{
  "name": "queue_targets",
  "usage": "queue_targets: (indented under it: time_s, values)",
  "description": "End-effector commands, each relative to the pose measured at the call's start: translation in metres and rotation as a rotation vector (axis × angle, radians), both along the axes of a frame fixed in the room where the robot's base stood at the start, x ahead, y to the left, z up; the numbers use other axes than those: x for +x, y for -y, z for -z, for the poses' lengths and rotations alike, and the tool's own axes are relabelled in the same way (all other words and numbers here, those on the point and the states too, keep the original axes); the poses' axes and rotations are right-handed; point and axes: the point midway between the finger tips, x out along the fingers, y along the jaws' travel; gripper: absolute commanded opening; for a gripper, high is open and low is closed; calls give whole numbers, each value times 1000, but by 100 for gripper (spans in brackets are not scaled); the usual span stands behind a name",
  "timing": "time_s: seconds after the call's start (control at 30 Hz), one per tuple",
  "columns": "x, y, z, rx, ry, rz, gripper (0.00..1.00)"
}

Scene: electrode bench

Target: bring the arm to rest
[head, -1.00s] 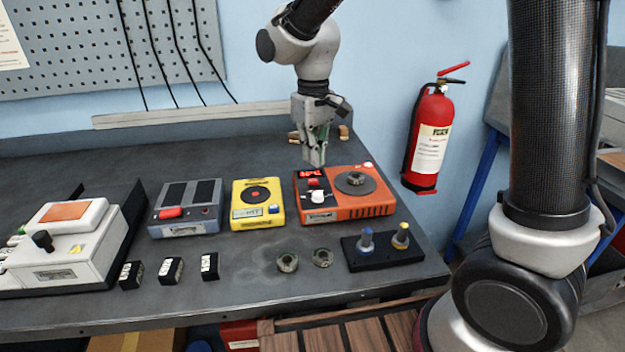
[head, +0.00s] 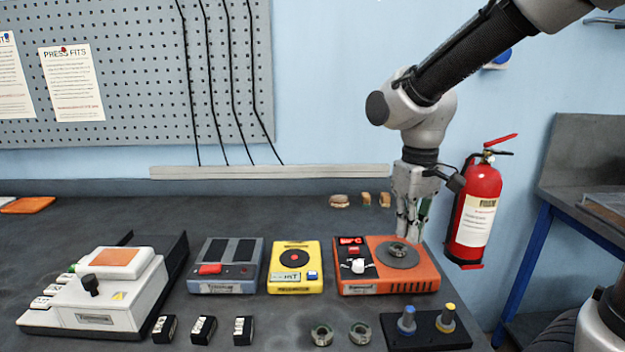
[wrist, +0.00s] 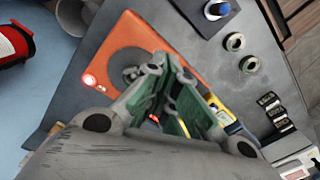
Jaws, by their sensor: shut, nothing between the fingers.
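My gripper (head: 411,238) is shut and empty. In the head view it hangs pointing down, over or just behind the right part of the orange hotplate unit (head: 425,283); the exact gap cannot be told. In the wrist view the green-padded fingers (wrist: 168,108) show in front of the same orange unit (wrist: 135,40). My arm reaches in from the upper right of the head view. A dark round plate with a small ring on it lies on the orange unit, close to the fingertips.
The bench holds a yellow unit (head: 292,285), a grey unit (head: 224,287), a white press (head: 130,318), several small black blocks, two metal rings (head: 322,335) and a black stand (head: 425,338) with two knobbed posts. A red extinguisher (head: 474,215) hangs right of my gripper.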

Motion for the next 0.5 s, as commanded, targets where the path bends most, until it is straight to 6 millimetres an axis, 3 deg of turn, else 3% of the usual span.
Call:
queue_targets:
  time_s: [0.03, 0.2, 0.4, 0.5]
  values:
    - [-14, 23, -12, 15, 30, 42, 0]
    - [-66, 88, -37, 54, 139, 191, 0]
    - [-112, 135, -56, 85, 291, 354, 0]
    - [-121, 148, -67, 92, 356, 409, 0]
